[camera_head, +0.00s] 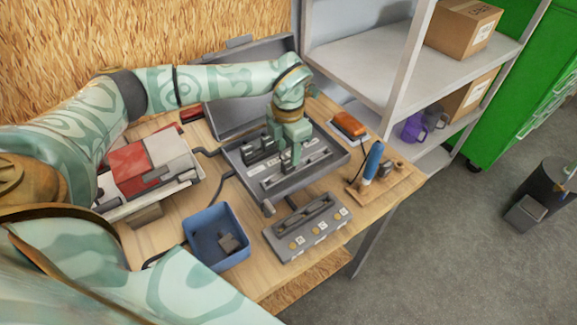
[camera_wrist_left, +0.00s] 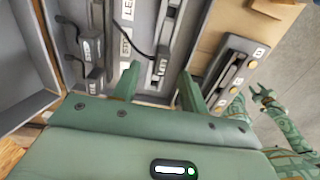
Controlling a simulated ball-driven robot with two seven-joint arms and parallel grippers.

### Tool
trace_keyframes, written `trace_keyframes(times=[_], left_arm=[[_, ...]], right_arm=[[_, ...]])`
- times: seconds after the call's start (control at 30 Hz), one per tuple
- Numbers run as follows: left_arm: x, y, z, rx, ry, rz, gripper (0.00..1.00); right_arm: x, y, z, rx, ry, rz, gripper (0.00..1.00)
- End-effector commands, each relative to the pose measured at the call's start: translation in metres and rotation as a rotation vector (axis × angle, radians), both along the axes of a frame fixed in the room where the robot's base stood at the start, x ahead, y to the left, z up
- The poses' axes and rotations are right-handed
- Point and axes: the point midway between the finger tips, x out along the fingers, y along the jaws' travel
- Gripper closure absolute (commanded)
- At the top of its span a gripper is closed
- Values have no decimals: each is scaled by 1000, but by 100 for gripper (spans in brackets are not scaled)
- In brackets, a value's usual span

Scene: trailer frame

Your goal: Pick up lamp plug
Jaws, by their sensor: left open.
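My left gripper (camera_head: 286,152) points down into the open grey case (camera_head: 318,178). In the left wrist view its two fingers (camera_wrist_left: 158,84) are apart. A slim dark plug (camera_wrist_left: 162,62) with a pale label and black cable lies just past the fingertips, between them in the picture; contact cannot be told. Two more dark plugs, one upper (camera_wrist_left: 90,47) and one lower (camera_wrist_left: 95,83), lie to the left in the case. I cannot read which is the lamp plug. My right gripper (camera_wrist_left: 262,94) shows small at the right of the wrist view; its jaws are unclear.
A grey socket strip (camera_head: 308,228) lies in front of the case. A blue bin (camera_head: 216,236) stands left of it. A red and grey box (camera_head: 140,165), an orange-topped item (camera_head: 348,124) and a blue-handled tool (camera_head: 372,162) stand around the case. The raised lid (camera_head: 240,85) stands behind.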

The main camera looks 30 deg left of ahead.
Motion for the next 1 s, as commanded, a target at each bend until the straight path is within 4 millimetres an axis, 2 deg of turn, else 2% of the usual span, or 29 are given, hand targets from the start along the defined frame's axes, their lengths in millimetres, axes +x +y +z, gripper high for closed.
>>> trace_keyframes(times=[0.1, 0.2, 0.47, 0.5, 0.6, 1.0], left_arm=[[-3, -2, -22, -1, 4, 0, 56], [-2, -2, -33, -1, 1, 0, 56], [-2, -2, -35, 0, 0, -1, 56], [-2, -2, -35, 0, 0, -1, 68], [-2, -2, -35, 0, 0, -1, 92], [-2, -1, -31, 1, -1, -1, 92]], right_arm=[[-1, 1, -4, 2, 2, 0, 64], [-1, 1, -5, 1, 3, 0, 64], [0, 0, -5, 1, 1, 1, 64], [0, 0, -5, 0, 1, 1, 64], [0, -1, -5, -1, 1, 2, 64], [0, -4, -4, -6, 0, 2, 64]])
